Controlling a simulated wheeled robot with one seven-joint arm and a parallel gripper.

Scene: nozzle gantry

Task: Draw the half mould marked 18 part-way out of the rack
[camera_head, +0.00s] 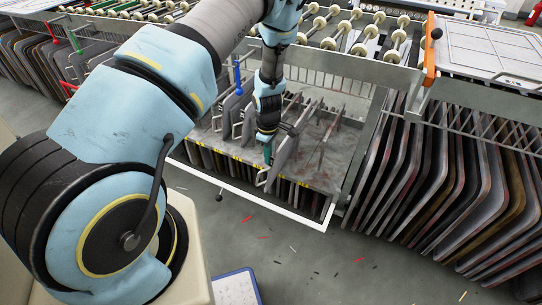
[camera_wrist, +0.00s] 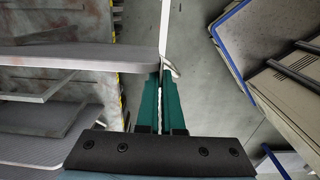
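My gripper (camera_head: 268,154) is low over the front edge of the rack (camera_head: 335,172), fingers pointing down. In the wrist view its two teal fingers (camera_wrist: 161,82) are close together on a thin pale bar, which looks like the handle (camera_wrist: 171,66) of a half mould. The handle loop (camera_head: 262,179) shows just below the fingertips in the head view. A grey half mould plate (camera_head: 285,154) stands beside the gripper; the wrist view shows it as a broad plate (camera_wrist: 85,57) reaching to the fingers. No number is readable, so I cannot tell which is marked 18.
Several other plates (camera_head: 237,117) stand upright in the rack to the left. A packed row of plates (camera_head: 455,180) stands at right, and a roller conveyor (camera_head: 345,30) lies behind. The floor (camera_head: 330,262) in front is open, with small scraps.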

